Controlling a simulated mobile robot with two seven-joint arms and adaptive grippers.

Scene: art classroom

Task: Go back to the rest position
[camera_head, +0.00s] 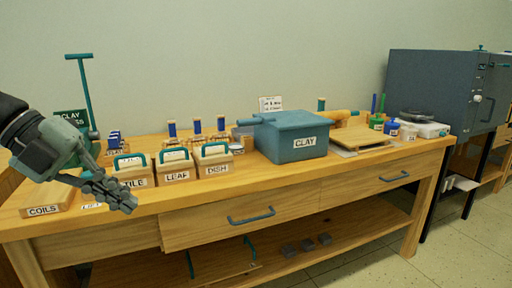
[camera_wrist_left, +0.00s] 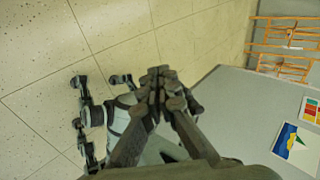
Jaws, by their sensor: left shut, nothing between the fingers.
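My left gripper (camera_head: 120,198) comes in from the left in the head view. It is in front of the wooden workbench's left part, near the box labelled TILE (camera_head: 134,181). Its fingers are together with nothing between them. In the left wrist view the gripper (camera_wrist_left: 158,80) also shows shut and empty, with floor tiles behind it. My right gripper does not show in the head view.
The workbench (camera_head: 240,196) carries boxes labelled LEAF (camera_head: 175,176) and DISH (camera_head: 212,170), a blue CLAY bin (camera_head: 290,150) and a COILS board (camera_head: 50,200). A tall teal handle (camera_head: 84,90) stands at the left. A dark kiln-like box (camera_head: 432,85) stands right.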

